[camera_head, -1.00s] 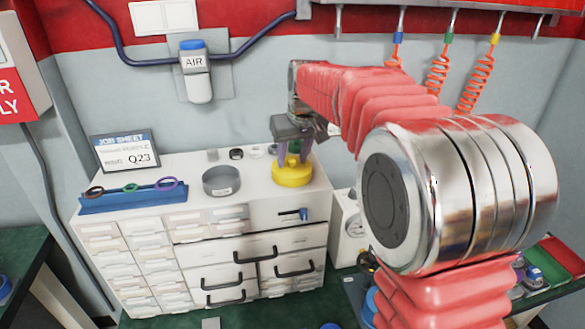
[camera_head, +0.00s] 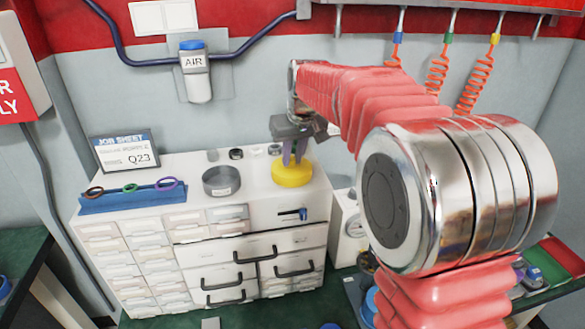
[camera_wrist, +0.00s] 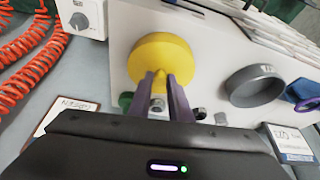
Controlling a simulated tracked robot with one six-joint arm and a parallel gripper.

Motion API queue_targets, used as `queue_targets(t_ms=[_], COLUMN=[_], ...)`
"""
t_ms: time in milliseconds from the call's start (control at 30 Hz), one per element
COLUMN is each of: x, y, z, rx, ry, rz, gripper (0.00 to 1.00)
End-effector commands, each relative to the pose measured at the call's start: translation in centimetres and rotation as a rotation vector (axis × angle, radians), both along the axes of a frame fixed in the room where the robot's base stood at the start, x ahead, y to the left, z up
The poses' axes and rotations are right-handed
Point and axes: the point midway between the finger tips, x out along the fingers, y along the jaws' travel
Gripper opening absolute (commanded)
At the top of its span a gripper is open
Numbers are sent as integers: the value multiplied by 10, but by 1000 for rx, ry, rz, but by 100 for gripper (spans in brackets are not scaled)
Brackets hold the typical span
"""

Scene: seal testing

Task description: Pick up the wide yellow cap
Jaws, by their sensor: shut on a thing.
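The wide yellow cap (camera_head: 292,174) is at the right end of the white drawer cabinet's top. It is a broad round disc with a small raised grip, seen in the wrist view (camera_wrist: 158,60). My gripper (camera_head: 294,158) points down at it from above. In the wrist view its two purple fingers (camera_wrist: 163,82) are closed on the cap's raised grip. I cannot tell whether the cap touches the cabinet top or is slightly above it.
On the cabinet top (camera_head: 250,194), a grey ring-shaped dish (camera_head: 221,181) stands left of the cap, with small fittings behind. A blue rack (camera_head: 133,196) with colored rings and a job sheet (camera_head: 125,152) stand at the left. A gauge box (camera_head: 350,225) is right of the cabinet.

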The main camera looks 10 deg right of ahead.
Motion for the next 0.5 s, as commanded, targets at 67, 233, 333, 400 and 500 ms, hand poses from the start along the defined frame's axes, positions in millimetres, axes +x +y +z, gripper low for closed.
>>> queue_targets(t_ms=[67, 233, 333, 400, 500], x=[0, 0, 0, 0, 1], y=[0, 0, 0, 0, 0], z=[0, 0, 3, 7, 18], rx=[0, 0, 0, 0, 0], ry=[0, -1, -1, -2, -3], rz=[0, 0, 0, 0, 0], gripper=[0, 0, 0, 0, 0])
